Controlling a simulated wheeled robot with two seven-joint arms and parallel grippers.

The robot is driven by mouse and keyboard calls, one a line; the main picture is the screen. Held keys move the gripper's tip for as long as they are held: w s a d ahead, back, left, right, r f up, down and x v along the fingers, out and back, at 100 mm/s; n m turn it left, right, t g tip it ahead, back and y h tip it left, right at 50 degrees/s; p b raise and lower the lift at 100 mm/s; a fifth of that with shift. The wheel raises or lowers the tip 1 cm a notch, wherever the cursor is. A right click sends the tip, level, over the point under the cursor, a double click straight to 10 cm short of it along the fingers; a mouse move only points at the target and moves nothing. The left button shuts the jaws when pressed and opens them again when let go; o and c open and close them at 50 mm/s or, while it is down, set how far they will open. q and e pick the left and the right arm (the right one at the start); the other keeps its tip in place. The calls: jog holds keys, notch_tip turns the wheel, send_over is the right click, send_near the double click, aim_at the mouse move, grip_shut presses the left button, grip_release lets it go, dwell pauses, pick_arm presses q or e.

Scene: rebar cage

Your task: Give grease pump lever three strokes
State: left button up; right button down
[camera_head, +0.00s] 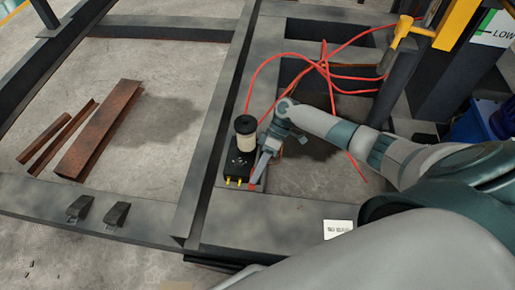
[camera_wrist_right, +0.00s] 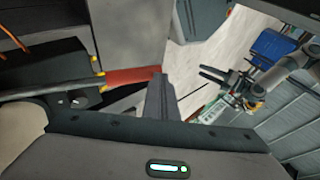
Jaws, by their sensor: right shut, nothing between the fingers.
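The grease pump (camera_head: 238,165) is a black box with a pale, dark-capped reservoir (camera_head: 246,139) on top and yellow fittings at its near end. It stands on the dark steel frame. Its lever shows as a red bar (camera_wrist_right: 130,76) in the wrist view, with a small red part beside the gripper in the head view. My right gripper (camera_head: 257,178) points down on the right side of the pump, close to the red lever. It is shut with nothing between its fingers. Whether it touches the lever is unclear. My left gripper does not show in the head view.
Red hoses (camera_head: 325,65) loop behind the pump. Rusty steel pieces (camera_head: 100,130) lie on the floor at left. Two dark clamps (camera_head: 116,213) sit on the front beam. A yellow-handled stand (camera_head: 400,32) is at back right. A white label (camera_head: 337,229) lies in front.

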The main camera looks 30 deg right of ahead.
jog(key=w+d+r+p, duration=0.1)
jog(key=w+r, duration=0.1)
jog(key=r, duration=0.2)
jog(key=w+d+r+p, duration=0.2)
jog(key=r, duration=0.3)
jog(key=shift+w+d+r, duration=0.15)
jog(key=shift+w+d, duration=0.1)
jog(key=shift+w, duration=0.05)
jog(key=shift+s, duration=0.1)
dwell(0.5)
jog(key=shift+s+a+f, duration=0.3)
jog(key=shift+f, duration=0.25)
jog(key=shift+s+a+f+p, duration=0.3)
jog(key=shift+s+f, duration=0.05)
jog(key=shift+f, duration=0.15)
dwell(0.4)
jog(key=shift+s+a+f, duration=0.25)
jog(key=shift+s+f, duration=0.1)
jog(key=shift+f, duration=0.2)
